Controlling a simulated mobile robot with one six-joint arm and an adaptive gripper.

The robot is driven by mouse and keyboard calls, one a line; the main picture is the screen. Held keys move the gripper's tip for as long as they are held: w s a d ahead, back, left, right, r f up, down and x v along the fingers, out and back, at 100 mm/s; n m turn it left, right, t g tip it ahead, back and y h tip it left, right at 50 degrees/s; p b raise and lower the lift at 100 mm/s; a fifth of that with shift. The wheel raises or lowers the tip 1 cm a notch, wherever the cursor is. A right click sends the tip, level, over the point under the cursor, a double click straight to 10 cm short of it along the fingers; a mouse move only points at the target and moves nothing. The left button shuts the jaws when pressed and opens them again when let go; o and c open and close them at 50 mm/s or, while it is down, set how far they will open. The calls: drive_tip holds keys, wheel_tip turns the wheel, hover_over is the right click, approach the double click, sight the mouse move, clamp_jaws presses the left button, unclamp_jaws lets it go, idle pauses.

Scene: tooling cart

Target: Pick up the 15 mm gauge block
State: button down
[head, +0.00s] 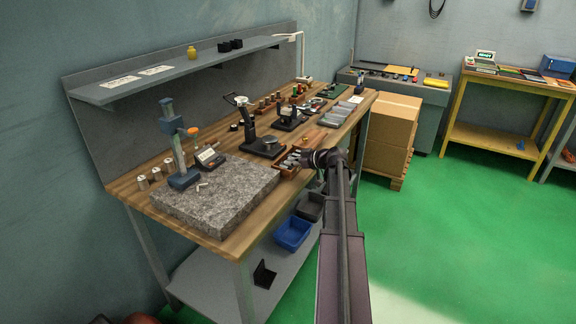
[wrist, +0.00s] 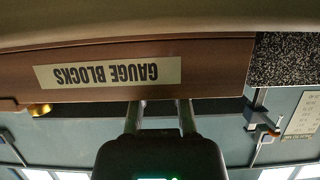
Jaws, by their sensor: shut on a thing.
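A brown wooden box (wrist: 210,68) labelled GAUGE BLOCKS, upside down in the wrist view, fills the upper part of that picture. In the head view the box (head: 287,174) sits near the front edge of the bench, with small grey blocks in it. My gripper (head: 298,159) is at this box. In the wrist view my gripper's two fingers (wrist: 160,104) reach past the box wall, with their tips hidden behind it. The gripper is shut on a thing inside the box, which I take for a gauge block. Its size cannot be read.
The granite plate (head: 222,200) with a height stand (head: 180,150) lies left of the box. A black dial stand (head: 263,146) stands just behind the box. More tools crowd the wooden bench to the back right. A shelf (head: 190,67) runs along the back panel.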

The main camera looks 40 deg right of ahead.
drive_tip(key=shift+r, duration=0.2)
wheel_tip(320, 180, up, 4)
drive_tip(key=p, duration=0.4)
drive_tip(key=shift+f, duration=0.15)
drive_tip(key=s+d+p, duration=0.1)
drive_tip(key=s+d, duration=0.1)
drive_tip(key=s, duration=1.4)
drive_tip(key=shift+r, duration=0.45)
